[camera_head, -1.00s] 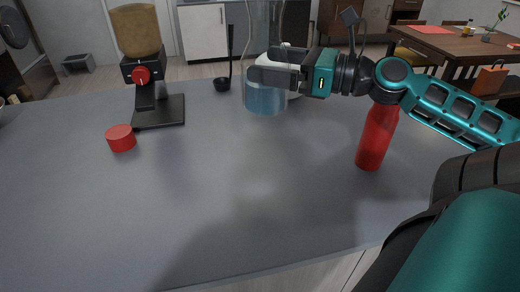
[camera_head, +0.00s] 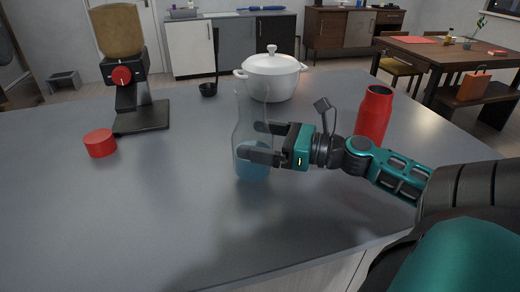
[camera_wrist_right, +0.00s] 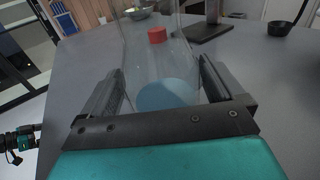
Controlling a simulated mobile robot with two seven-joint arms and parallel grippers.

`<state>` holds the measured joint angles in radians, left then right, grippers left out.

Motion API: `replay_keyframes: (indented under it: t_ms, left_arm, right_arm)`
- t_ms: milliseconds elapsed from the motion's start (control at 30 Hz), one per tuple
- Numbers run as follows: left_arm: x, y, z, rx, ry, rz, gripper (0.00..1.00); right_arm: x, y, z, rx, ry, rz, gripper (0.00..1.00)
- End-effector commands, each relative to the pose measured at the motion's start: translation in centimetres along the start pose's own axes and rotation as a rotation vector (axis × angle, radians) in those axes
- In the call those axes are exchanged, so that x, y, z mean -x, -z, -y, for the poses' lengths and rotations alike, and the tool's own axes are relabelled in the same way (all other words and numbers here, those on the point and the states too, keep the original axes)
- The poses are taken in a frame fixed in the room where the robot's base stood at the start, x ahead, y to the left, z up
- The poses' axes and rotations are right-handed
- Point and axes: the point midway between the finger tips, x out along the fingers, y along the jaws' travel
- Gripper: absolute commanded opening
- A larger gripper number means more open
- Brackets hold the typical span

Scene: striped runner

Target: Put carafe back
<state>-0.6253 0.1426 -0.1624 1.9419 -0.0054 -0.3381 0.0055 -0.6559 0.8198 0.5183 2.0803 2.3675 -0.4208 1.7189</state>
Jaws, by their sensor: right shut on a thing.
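The carafe (camera_head: 250,115) is clear glass with a narrow waist and blue liquid in its lower part. My right gripper (camera_head: 262,143) is shut around it from the right, and it stands about upright. I cannot tell whether its base touches the counter. In the right wrist view the carafe (camera_wrist_right: 160,62) sits between the two dark fingers (camera_wrist_right: 160,92). My left gripper shows small at the left edge of the right wrist view (camera_wrist_right: 30,138); its jaws are too small to read.
On the grey counter (camera_head: 190,225) are a white lidded pot (camera_head: 270,78), a red bottle (camera_head: 373,115) near my right arm, a red cylinder (camera_head: 100,143), a coffee grinder (camera_head: 127,90) and a black ladle (camera_head: 208,89). The front left counter is clear.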

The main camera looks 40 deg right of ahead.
Motion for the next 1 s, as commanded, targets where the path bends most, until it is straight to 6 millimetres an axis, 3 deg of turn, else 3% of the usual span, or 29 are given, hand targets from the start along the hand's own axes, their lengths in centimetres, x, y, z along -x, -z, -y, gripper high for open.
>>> replay_keyframes:
  t_ms: [100, 500, 533, 867, 1000]
  left_arm:
    - [-0.3, -0.5, -0.1, 0.002, -0.002, 0.007, 1.00]
    - [-0.3, 0.1, -0.4, 0.001, -0.008, -0.003, 1.00]
    - [-0.3, 0.1, -0.4, 0.001, -0.008, -0.004, 1.00]
    - [-0.4, 0.1, -0.3, 0.001, -0.008, -0.005, 1.00]
    - [-0.2, 0.3, -0.3, 0.001, -0.007, -0.006, 1.00]
  right_arm:
    - [-0.1, 1.2, 0.0, 0.001, 0.000, 0.005, 0.23]
    - [-0.1, 1.5, 0.0, 0.001, 0.000, 0.005, 0.23]
    - [0.0, 1.7, 0.0, 0.000, 0.000, 0.001, 0.96]
    - [0.0, 1.4, 0.0, 0.002, -0.001, 0.000, 1.00]
    - [1.5, 1.4, 0.0, -0.004, 0.003, 0.000, 1.00]
